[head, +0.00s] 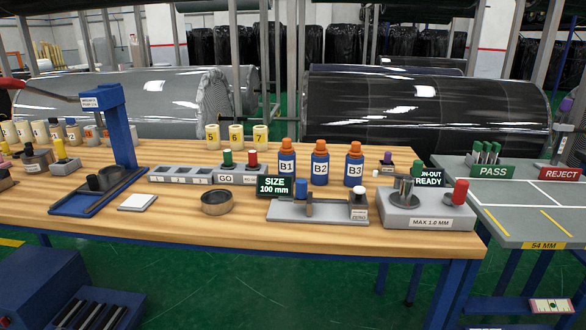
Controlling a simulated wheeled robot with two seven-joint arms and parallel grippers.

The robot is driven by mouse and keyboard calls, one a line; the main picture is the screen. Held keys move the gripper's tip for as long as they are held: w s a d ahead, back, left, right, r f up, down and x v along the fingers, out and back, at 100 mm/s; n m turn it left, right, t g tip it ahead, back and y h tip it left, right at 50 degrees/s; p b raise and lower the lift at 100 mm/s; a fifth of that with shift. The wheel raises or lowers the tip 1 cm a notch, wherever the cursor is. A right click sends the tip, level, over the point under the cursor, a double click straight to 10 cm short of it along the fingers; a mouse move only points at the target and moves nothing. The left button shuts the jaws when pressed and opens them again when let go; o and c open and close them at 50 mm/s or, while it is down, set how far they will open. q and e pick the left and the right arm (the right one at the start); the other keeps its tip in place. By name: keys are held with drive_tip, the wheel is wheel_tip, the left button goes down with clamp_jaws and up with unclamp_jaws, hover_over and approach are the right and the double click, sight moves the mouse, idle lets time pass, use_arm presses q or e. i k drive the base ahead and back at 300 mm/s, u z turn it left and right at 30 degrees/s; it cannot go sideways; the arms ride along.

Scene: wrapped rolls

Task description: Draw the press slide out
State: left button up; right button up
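A blue press (119,125) with a labelled head stands on the left part of the wooden table. Its grey lever runs left to a red end (12,83) at the picture's edge. Neither of my grippers is in view, and nothing is seen touching the press.
A grey slotted block (180,175), blue bottles (320,163), a gauge showing 100 mm (315,212) and a "MAX 1.0 MM" device (425,212) stand further right. Cylinders and small fixtures crowd the left.

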sight(109, 177)
drive_tip(key=u, duration=1.75)
drive_tip(key=k, duration=0.6)
drive_tip(key=u, duration=0.7)
drive_tip(key=i, duration=1.05)
drive_tip(key=z, duration=1.05)
drive_tip(key=i, duration=1)
drive_tip(key=z, duration=1.1)
